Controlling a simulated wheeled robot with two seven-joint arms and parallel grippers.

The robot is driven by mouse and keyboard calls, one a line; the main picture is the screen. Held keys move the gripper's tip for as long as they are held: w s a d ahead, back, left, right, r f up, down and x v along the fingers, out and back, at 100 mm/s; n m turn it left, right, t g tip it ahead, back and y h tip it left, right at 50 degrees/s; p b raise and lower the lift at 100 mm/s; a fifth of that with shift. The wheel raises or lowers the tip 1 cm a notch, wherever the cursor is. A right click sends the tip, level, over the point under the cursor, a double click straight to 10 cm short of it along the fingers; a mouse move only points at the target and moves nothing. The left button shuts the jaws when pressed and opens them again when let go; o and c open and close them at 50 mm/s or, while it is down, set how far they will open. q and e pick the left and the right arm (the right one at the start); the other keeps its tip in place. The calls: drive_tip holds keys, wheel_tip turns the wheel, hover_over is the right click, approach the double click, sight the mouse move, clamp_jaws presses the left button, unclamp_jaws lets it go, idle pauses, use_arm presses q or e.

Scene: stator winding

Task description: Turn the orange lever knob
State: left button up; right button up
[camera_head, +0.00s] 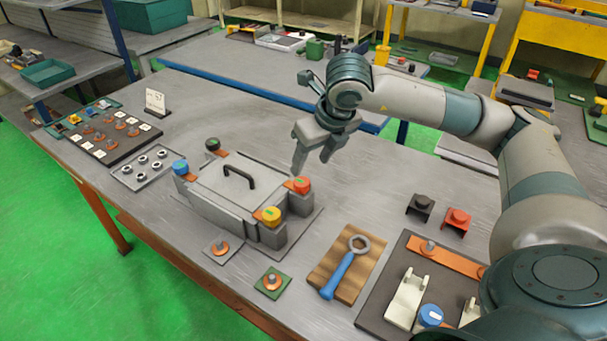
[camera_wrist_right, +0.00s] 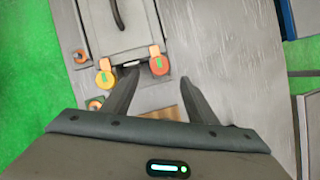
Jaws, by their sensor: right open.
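The orange lever knob (camera_head: 301,185) sits on the right corner of a grey box (camera_head: 222,190) with a black handle. The knob is round and orange-red with a green mark on top. It also shows in the right wrist view (camera_wrist_right: 159,65), between the lines of my two fingers. My right gripper (camera_head: 313,161) is open and empty, with its fingers pointing down above and just behind the knob. My right gripper shows in its wrist view too (camera_wrist_right: 158,78). My left gripper is not in view.
A yellow knob (camera_head: 271,216), a blue knob (camera_head: 180,167) and a black knob (camera_head: 212,144) sit at the other box corners. A blue wrench (camera_head: 343,272) lies on a wooden board at the front.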

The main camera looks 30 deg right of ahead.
sight(302, 182)
drive_tip(key=p+x, duration=0.2)
drive_tip(key=x, duration=0.6)
drive_tip(key=shift+w+f, duration=0.15)
drive_tip(key=shift+f, duration=0.2)
drive_tip(key=c, duration=1.1)
